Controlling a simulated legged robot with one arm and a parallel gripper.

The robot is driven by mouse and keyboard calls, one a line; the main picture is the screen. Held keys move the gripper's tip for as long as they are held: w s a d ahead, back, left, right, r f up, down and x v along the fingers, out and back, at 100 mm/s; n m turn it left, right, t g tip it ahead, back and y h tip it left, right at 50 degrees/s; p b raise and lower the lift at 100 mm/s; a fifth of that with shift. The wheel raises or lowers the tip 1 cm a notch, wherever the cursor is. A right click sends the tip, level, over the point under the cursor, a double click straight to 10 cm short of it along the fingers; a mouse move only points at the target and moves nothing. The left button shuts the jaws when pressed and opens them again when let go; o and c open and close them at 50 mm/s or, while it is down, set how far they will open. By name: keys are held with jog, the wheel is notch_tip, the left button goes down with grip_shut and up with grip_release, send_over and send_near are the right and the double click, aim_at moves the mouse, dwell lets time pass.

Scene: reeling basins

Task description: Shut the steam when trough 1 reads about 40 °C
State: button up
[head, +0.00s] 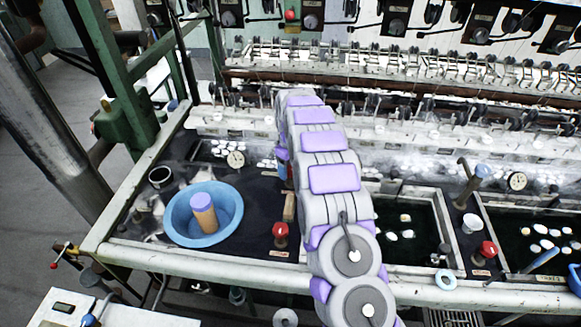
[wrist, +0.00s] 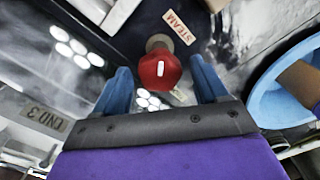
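In the wrist view a red valve knob (wrist: 159,69) sits between the two blue fingers of my gripper (wrist: 162,82). The fingers are apart, with a gap on each side of the knob. A tan plate marked STEAM (wrist: 178,26) lies beside it. In the head view my arm hides most of the gripper and this knob. Other red knobs stand at the front middle (head: 280,230) and right (head: 487,250).
A blue basin (head: 178,232) holding an orange cylinder with a purple top (head: 204,213) stands left of my arm; the basin also shows in the wrist view (wrist: 262,95). A wooden block (head: 290,207) is close to the arm. Troughs with white cocoons (head: 399,235) lie to the right.

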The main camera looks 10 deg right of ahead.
jog(key=c, duration=1)
jog(key=shift+r+m+p, duration=0.1)
jog(key=shift+m+p, duration=0.3)
jog(key=shift+p, duration=0.1)
jog(key=m+p, duration=0.2)
jog(key=p, duration=0.1)
jog(key=shift+r+m, duration=0.1)
jog(key=shift+m, duration=0.3)
jog(key=shift+m+p, duration=1.6)
jog(key=shift+m, duration=0.6)
jog(key=shift+f, duration=0.2)
jog(key=o, duration=1)
jog(key=shift+o, duration=0.2)
